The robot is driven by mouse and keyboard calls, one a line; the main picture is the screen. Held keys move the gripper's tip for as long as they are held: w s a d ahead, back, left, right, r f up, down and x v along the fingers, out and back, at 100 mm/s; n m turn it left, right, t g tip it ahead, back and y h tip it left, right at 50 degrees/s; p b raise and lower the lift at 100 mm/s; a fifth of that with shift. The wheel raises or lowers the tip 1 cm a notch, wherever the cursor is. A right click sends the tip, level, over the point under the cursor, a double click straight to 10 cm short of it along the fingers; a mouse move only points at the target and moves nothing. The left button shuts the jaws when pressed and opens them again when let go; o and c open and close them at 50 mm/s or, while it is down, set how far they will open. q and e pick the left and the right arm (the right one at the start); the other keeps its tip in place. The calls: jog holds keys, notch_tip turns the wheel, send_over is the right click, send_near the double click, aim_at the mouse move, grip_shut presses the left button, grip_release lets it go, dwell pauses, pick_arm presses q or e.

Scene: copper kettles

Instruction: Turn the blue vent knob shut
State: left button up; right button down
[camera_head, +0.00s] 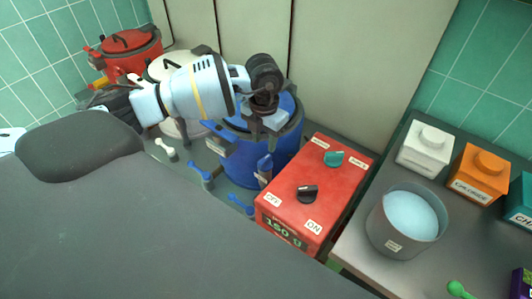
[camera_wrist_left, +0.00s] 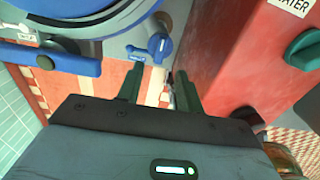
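The blue kettle (camera_head: 238,160) stands left of the red box, partly behind my left arm. In the left wrist view the knob (camera_wrist_left: 158,46) lies just beyond the fingertips, left of the red box's face. My left gripper (camera_head: 270,121) hangs over the kettle's right edge; its fingertips are hard to make out in the head view. In the left wrist view its two dark fingers (camera_wrist_left: 159,78) are apart with nothing between them, short of the knob. My right gripper is not in view.
The red box (camera_head: 282,198) with a teal and a black knob stands close to the right of the fingers. White (camera_head: 172,72) and red (camera_head: 133,62) kettles stand behind left. A grey bucket (camera_head: 378,238) and labelled containers sit on the right bench.

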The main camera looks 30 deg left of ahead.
aim_at(265, 159)
pick_arm(q)
notch_tip(265, 159, down, 7)
jog(key=shift+w+f, duration=0.1)
jog(key=shift+f, duration=0.05)
dwell(0.4)
grip_shut()
